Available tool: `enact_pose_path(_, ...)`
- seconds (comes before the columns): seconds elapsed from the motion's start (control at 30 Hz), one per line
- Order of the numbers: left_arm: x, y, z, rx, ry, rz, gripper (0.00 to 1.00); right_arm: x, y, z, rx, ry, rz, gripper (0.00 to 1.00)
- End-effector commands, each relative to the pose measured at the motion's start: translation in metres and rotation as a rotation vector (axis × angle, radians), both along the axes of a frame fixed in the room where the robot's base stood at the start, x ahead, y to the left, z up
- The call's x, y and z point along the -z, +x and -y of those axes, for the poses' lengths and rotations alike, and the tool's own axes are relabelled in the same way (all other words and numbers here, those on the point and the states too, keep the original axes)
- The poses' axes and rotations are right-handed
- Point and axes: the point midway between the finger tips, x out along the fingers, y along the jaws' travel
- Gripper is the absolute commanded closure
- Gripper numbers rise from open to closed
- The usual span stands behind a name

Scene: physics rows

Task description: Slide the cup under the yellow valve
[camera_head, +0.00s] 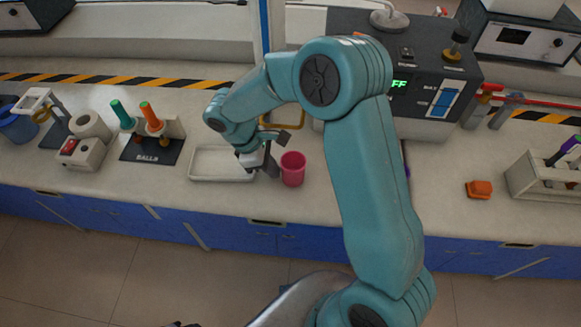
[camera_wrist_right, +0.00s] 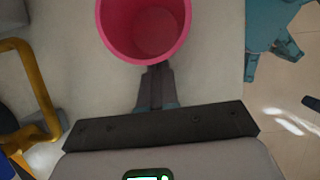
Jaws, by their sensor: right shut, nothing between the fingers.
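The pink cup (camera_head: 292,171) stands upright on the pale bench, near its front edge. In the right wrist view the cup (camera_wrist_right: 146,40) is seen from above, open and empty. My right gripper (camera_head: 273,168) is just left of the cup in the head view. In the right wrist view its two fingers (camera_wrist_right: 156,72) are together with nothing between them, their tips at the cup's outer wall; touching or just apart, I cannot tell. A yellow bent bar (camera_wrist_right: 37,85) shows at the left of the wrist view; my arm partly hides it in the head view. My left gripper is not in view.
A white tray (camera_head: 206,177) lies left of the cup. A black box with a green display (camera_head: 425,112) stands behind, right of my arm. A "BALLS" stand (camera_head: 150,158) is further left. An orange block (camera_head: 479,189) and a tube rack (camera_head: 540,180) are right. The front edge is close.

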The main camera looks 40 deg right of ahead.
Motion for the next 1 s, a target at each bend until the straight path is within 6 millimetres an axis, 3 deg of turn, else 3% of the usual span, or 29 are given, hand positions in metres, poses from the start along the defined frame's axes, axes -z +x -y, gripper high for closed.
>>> enact_pose_path(1.0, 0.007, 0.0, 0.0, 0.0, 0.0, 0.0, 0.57, 0.0, -0.034, 0.032, 0.0, 0.0, -0.001, 1.0)
